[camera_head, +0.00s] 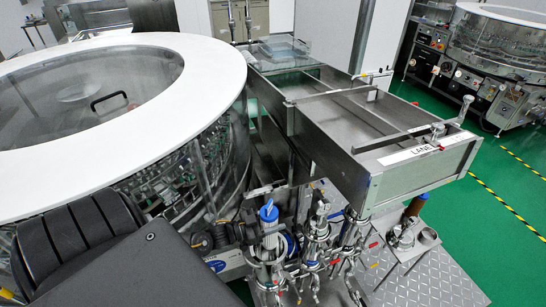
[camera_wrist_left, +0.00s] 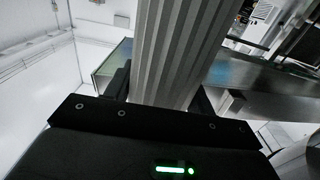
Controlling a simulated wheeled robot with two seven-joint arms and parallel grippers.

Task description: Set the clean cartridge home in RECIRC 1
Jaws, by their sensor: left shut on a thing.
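My left gripper (camera_wrist_left: 162,92) is shut on a pale grey pleated cartridge (camera_wrist_left: 170,50), one finger on each side of it. The cartridge runs up out of the top of the left wrist view, slightly tilted, so its far end is hidden. In the head view, dark parts of my left arm fill the lower left, and the fingers cannot be made out. Several steel housings (camera_head: 316,238) stand in front of the washer. A blue-capped upright grey cylinder (camera_head: 268,228) is at the left one. I cannot read which housing is RECIRC 1. My right gripper is not in view.
The rotary washer's white ring (camera_head: 215,75) fills the left. A steel trough (camera_head: 425,185), labelled LANE, stands behind the housings. A small side stand at the right holds a brown blue-capped cylinder (camera_head: 414,208) and a metal cup (camera_head: 428,237). Green floor (camera_head: 500,215) lies open at the right.

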